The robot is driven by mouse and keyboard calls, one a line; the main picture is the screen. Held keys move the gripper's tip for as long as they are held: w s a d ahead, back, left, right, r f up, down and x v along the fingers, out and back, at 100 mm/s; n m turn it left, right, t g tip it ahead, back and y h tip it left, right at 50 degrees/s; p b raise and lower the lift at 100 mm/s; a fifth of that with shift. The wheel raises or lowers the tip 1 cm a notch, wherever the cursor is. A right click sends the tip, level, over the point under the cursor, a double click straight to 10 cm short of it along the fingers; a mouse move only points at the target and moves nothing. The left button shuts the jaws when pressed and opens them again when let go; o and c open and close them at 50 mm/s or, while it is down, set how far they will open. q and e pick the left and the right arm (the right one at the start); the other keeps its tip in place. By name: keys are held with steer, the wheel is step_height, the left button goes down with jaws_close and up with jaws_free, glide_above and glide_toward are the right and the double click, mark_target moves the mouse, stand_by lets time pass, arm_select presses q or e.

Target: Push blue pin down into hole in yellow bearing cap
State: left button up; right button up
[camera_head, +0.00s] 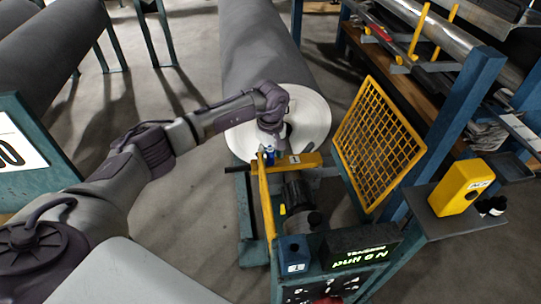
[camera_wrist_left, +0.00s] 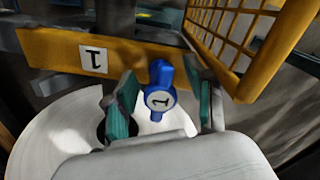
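The blue pin (camera_head: 270,152) shows just below my left gripper (camera_head: 273,143) in the head view, by the left part of the yellow bearing cap (camera_head: 305,160). In the left wrist view the pin (camera_wrist_left: 161,80) has a round white face marked 1. It sits between the two teal fingers of the left gripper (camera_wrist_left: 162,98), which are spread apart with gaps on both sides of it. The yellow cap (camera_wrist_left: 50,50), a bar with a white label 1, lies beyond the fingers. The hole is hidden, and I cannot tell how deep the pin sits. My right gripper is not in view.
A large grey roll (camera_head: 262,50) with a white end stands behind the cap. A yellow mesh guard (camera_head: 378,145) is close on the right. A control box with a lit display (camera_head: 360,250) is in front. A yellow box (camera_head: 461,187) sits on a side shelf.

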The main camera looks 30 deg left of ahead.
arm_select(q)
steer(key=shift+r, duration=4)
